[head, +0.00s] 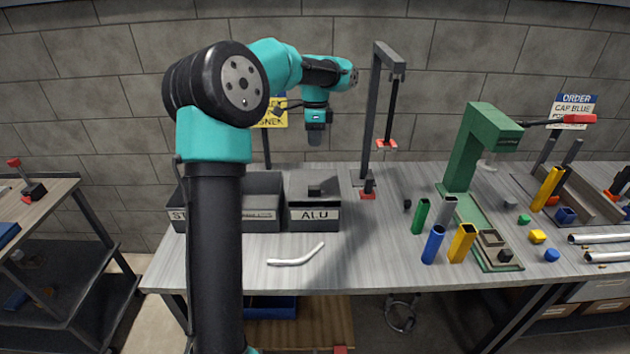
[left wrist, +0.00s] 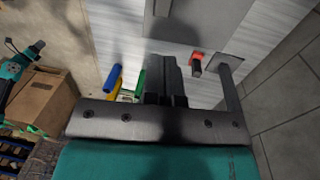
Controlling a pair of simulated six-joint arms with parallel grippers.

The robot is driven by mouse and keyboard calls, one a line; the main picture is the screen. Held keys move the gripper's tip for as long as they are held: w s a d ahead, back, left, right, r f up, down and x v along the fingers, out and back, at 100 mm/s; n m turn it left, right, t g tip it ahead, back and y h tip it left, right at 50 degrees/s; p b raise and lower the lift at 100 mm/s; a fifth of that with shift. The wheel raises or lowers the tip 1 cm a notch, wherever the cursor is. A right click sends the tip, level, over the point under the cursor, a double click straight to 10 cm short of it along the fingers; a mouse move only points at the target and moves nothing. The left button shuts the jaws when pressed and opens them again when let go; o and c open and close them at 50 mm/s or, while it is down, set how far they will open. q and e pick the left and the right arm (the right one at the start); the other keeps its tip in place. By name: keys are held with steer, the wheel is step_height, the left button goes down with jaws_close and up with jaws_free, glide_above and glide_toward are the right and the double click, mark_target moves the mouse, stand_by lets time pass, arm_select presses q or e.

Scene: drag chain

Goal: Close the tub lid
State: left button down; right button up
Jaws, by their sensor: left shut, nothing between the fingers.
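The grey tub marked ALU (head: 314,219) stands at the left part of the bench. Its flat grey lid (head: 300,182) lies across the top with a dark block-shaped handle (head: 318,190). I cannot tell whether the lid sits fully down. In the left wrist view the lid (left wrist: 202,22) shows as a grey plate at the top. My left gripper (head: 315,142) points down above and behind the tub, apart from the lid. Its dark fingers (left wrist: 165,92) are together and empty. My right gripper is not in view.
An open grey tub (head: 262,212) stands left of the ALU tub, partly behind my left arm. A dark post with an overhanging arm (head: 372,110) rises to the right. A bent silver tube (head: 297,258) lies in front. Coloured tubes and a green press (head: 468,150) stand farther right.

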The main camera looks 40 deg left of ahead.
mark_target(316, 188)
arm_select(q)
steer(key=shift+f, duration=0.1)
steer(key=f, duration=0.9)
steer(key=s+d+f, duration=0.1)
steer(key=f, duration=0.3)
steer(key=shift+s+f, duration=0.1)
steer(key=shift+f, duration=0.3)
steer(key=shift+d, duration=0.1)
